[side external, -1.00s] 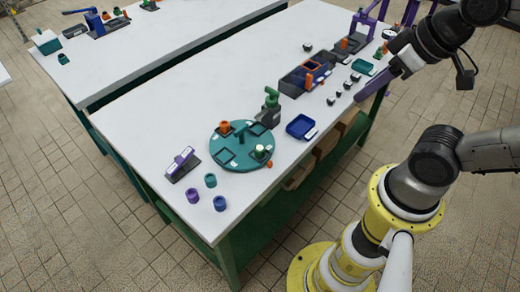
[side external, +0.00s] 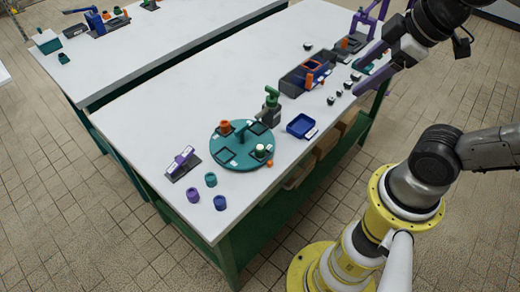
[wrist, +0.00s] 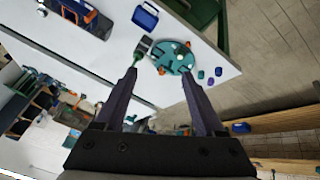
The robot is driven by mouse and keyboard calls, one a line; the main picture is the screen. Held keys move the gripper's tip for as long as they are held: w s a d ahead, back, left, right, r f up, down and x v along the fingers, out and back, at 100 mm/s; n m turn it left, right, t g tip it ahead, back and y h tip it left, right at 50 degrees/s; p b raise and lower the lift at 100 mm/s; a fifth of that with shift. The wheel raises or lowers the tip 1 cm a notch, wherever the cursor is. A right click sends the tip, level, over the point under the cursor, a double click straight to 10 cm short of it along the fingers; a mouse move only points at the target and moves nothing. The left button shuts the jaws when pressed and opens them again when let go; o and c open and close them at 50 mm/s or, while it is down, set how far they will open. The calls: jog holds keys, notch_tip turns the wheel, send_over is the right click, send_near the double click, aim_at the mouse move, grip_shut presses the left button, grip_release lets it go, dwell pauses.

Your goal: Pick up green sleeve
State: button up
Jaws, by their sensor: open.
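The green sleeve (side external: 210,180) is a small teal-green hollow cylinder, standing on the white table near its front left corner. A purple sleeve (side external: 193,195) and a blue sleeve (side external: 220,202) stand close beside it. In the wrist view the small group of sleeves (wrist: 210,76) shows right of my right finger, too small to tell colours surely. My gripper (side external: 356,79) is open, with long purple fingers, over the table's right side, far from the sleeves. In the wrist view the gap between its fingertips (wrist: 157,74) looks empty.
A round teal plate (side external: 230,160) with pieces on it lies between my gripper and the sleeves. A blue tray (side external: 301,126), a dark bin (side external: 306,78) and a purple-handled block (side external: 183,163) also stand on the table. The table's left middle is clear.

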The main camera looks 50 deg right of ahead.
jog(key=w+a+n+g, duration=0.2)
jog(key=w+n, duration=0.6)
jog(key=n+g, duration=0.4)
jog(key=n, duration=0.3)
send_over(260, 147)
notch_tip(260, 147, down, 19)
jog(key=shift+s+r, duration=0.1)
jog(key=shift+f, duration=3.1)
grip_shut()
